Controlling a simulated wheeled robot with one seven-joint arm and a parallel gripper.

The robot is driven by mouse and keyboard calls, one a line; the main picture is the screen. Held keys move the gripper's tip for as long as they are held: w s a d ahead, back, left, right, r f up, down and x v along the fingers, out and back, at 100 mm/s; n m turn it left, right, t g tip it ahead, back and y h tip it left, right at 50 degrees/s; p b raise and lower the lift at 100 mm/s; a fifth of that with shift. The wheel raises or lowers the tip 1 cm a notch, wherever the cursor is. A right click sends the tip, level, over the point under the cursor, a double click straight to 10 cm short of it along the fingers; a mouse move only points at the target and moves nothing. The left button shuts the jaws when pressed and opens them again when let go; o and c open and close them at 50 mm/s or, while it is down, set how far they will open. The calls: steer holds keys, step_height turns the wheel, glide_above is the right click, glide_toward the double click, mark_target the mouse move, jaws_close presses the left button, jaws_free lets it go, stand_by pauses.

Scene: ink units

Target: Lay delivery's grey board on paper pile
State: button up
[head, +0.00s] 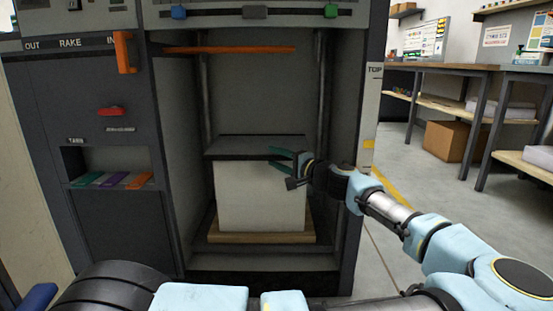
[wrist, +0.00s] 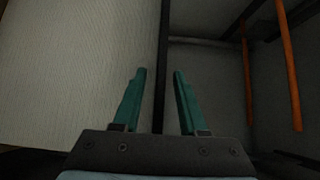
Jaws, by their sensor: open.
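The grey board (head: 240,147) is a thin, dark, flat sheet. It lies level on top of the white paper pile (head: 255,195), its left end slightly beyond the pile's edge. In the wrist view the board (wrist: 161,60) is a dark upright strip beside the pale pile face (wrist: 80,75). My gripper (head: 270,157) is at the front right edge of the board, with its teal fingers apart. In the wrist view the open gripper (wrist: 159,72) has one finger on each side of the strip, with gaps on both sides. Whether any contact exists is unclear.
The pile stands on a wooden pallet (head: 225,238) inside the dark delivery bay (head: 180,170). An orange bar (head: 230,50) crosses the bay above. A control panel (head: 110,120) with an orange handle is at left. Workbenches (head: 430,68) stand at right, with free floor before them.

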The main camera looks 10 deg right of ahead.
steer(key=shift+s+d+r, duration=0.1)
steer(key=shift+r, duration=0.1)
steer(key=p+v, duration=0.3)
steer(key=v, duration=0.9)
steer(key=w+a+f+n+g+y, duration=0.15)
steer(key=a+f+g, duration=0.3)
steer(key=a, duration=0.45)
steer(key=w+a+f+n+g, duration=0.15)
steer(key=a+f+g, duration=0.3)
steer(key=a, duration=0.45)
steer(key=s+a+f+n+g+h, duration=0.3)
steer(key=s+a+f+g, duration=0.2)
steer(key=s+a+f, duration=0.25)
steer(key=s+a+r+n+g+h, duration=0.1)
steer(key=s+n+g+h, duration=0.15)
steer(key=s+h, duration=0.25)
step_height(320, 180, up, 12)
steer(key=s+a+n+t+h, duration=0.1)
steer(key=s+t+h, duration=0.1)
steer(key=t+h, duration=0.1)
steer(key=shift+s+n, duration=0.3)
steer(key=shift+n, duration=0.05)
